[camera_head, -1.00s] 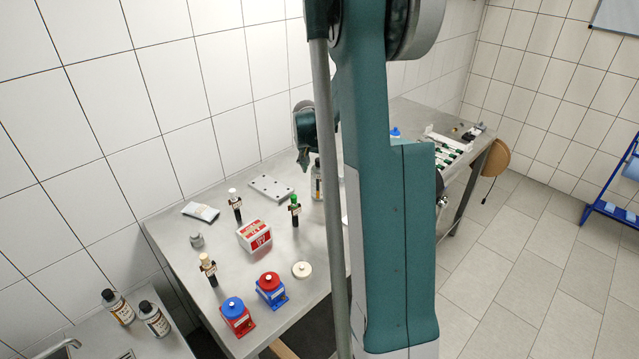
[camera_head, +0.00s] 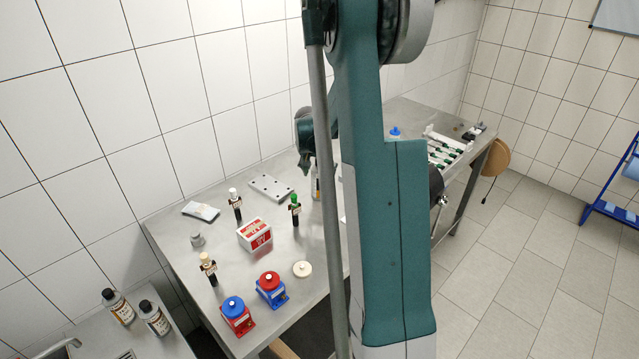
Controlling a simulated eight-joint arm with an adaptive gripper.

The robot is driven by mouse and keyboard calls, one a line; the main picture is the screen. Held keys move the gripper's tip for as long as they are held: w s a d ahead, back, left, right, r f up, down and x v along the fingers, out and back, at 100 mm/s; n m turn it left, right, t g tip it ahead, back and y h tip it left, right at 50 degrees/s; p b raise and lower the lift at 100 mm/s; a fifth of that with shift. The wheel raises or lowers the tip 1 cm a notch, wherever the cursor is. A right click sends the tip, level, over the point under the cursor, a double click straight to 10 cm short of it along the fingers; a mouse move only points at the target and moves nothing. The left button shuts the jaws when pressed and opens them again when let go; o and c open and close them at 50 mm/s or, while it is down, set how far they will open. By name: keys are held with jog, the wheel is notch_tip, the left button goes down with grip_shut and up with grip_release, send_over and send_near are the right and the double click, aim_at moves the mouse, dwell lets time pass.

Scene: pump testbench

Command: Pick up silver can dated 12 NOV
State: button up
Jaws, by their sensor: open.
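A small silver-grey can (camera_head: 197,240) stands upright near the left edge of the steel table (camera_head: 180,228). Any date on it is too small to read, so I cannot tell whether it says 12 NOV. My arm (camera_head: 385,210) fills the middle of the view and hides part of the table. A teal and dark end part of my arm (camera_head: 305,140) shows over the back of the table, well to the right of the can.
Around the can are a pouch (camera_head: 202,212), a dark vial with white cap (camera_head: 235,205), a red-white box (camera_head: 254,234) and a cream-capped vial (camera_head: 208,268). A green-capped vial (camera_head: 295,210), a metal plate (camera_head: 270,187), a white disc (camera_head: 302,269) and red-blue pumps (camera_head: 270,288) stand farther right.

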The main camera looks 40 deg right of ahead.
jog(key=shift+x, duration=2.6)
jog(key=shift+c, duration=0.7)
jog(key=c, duration=1)
